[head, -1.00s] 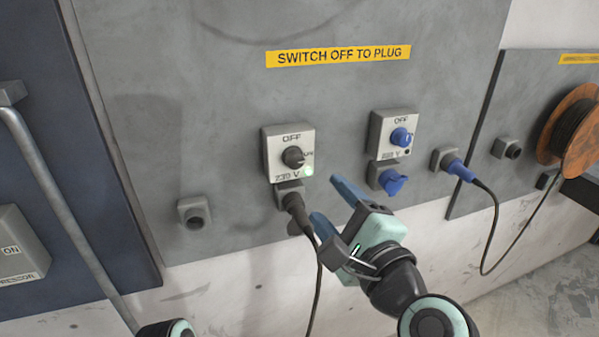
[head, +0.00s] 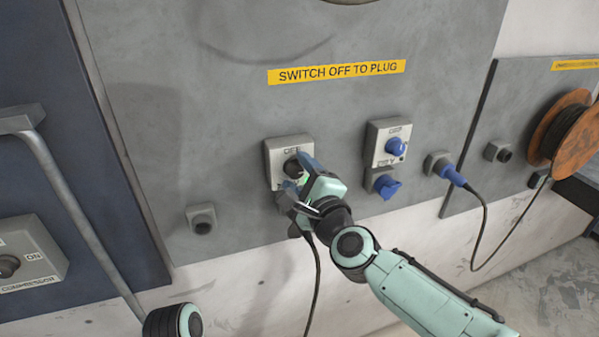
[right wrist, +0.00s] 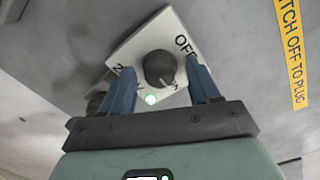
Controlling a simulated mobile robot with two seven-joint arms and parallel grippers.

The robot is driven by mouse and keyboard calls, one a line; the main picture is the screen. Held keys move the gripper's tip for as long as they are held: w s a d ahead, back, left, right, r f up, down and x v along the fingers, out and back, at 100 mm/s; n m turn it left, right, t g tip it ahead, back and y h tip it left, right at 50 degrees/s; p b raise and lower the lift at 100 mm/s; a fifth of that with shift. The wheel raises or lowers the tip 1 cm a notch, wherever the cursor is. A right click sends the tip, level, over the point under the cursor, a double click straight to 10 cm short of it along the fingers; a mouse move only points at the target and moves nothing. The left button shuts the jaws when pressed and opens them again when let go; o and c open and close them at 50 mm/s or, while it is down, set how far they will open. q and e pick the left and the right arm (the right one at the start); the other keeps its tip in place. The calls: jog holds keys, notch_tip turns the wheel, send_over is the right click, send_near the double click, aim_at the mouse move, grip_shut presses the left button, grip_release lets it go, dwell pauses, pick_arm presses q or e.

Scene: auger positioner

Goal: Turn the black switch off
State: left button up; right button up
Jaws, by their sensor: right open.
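The black switch (head: 292,168) is a round knob on a pale switch plate (head: 274,154) marked OFF, on the grey wall panel. In the right wrist view the open fingers (right wrist: 158,85) stand apart from the knob's sides. The gripper partly hides the knob and the socket below. Of my left arm only a dark rounded part shows at the bottom.
A blue switch (head: 396,146) and a blue socket (head: 386,187) are to the right. A plugged blue connector (head: 453,175) trails a cable. A black cable (head: 316,280) hangs below my right gripper. An empty socket (head: 201,220) is at lower left. A metal handle (head: 70,200) stands further left.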

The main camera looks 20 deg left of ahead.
jog(key=c, duration=1)
